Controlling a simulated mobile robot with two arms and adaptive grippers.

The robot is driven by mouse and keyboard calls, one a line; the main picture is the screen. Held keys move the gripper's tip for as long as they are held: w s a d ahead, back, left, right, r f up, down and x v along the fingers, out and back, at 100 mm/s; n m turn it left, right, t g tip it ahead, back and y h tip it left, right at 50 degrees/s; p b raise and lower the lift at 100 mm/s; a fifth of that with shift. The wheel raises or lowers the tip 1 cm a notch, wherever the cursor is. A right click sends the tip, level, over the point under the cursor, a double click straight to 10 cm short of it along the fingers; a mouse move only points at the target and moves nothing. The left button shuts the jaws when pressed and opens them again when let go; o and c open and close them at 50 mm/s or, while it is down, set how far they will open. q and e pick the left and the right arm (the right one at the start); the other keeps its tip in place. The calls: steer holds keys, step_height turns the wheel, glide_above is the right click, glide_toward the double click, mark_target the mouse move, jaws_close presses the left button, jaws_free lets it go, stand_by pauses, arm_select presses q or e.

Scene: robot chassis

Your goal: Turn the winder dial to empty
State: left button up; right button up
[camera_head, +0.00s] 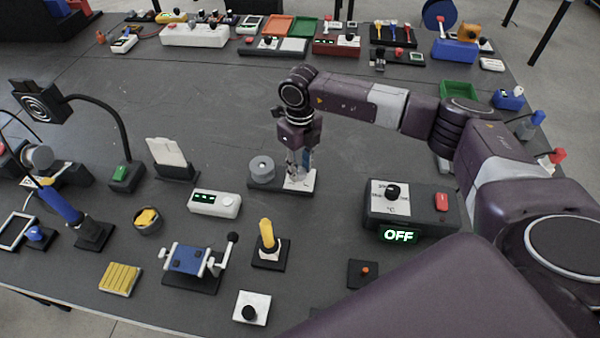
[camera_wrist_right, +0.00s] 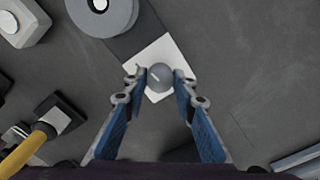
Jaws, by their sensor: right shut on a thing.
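The winder is a black base with a grey spool (camera_head: 262,168) at its left end and a white plate (camera_head: 306,182) at its right end. In the right wrist view the grey spool (camera_wrist_right: 104,12) is at the top and the white plate (camera_wrist_right: 160,52) is nearer the middle. A round grey dial (camera_wrist_right: 159,75) with a short white mark stands on the plate. My right gripper (camera_head: 298,174) points down over the plate. Its blue-padded fingers are on both sides of the dial, shut on it. In the head view the gripper hides the dial. My left gripper is not in view.
A white box with a green display (camera_head: 215,202) lies left of the winder. A grey box with a black knob and an OFF display (camera_head: 412,212) is to the right. A yellow-handled lever (camera_head: 267,235) stands in front. The table behind the winder is mostly clear.

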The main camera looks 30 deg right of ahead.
mark_target(300, 170)
steer(key=n+b, duration=0.3)
steer(key=n, duration=0.1)
steer(key=shift+w, duration=0.15)
steer(key=shift+r+n+b, duration=0.1)
steer(key=shift+n+b, duration=0.9)
steer(key=shift+n, duration=0.6)
steer(key=o, duration=1)
steer(key=shift+o, duration=0.8)
step_height(300, 170, up, 12)
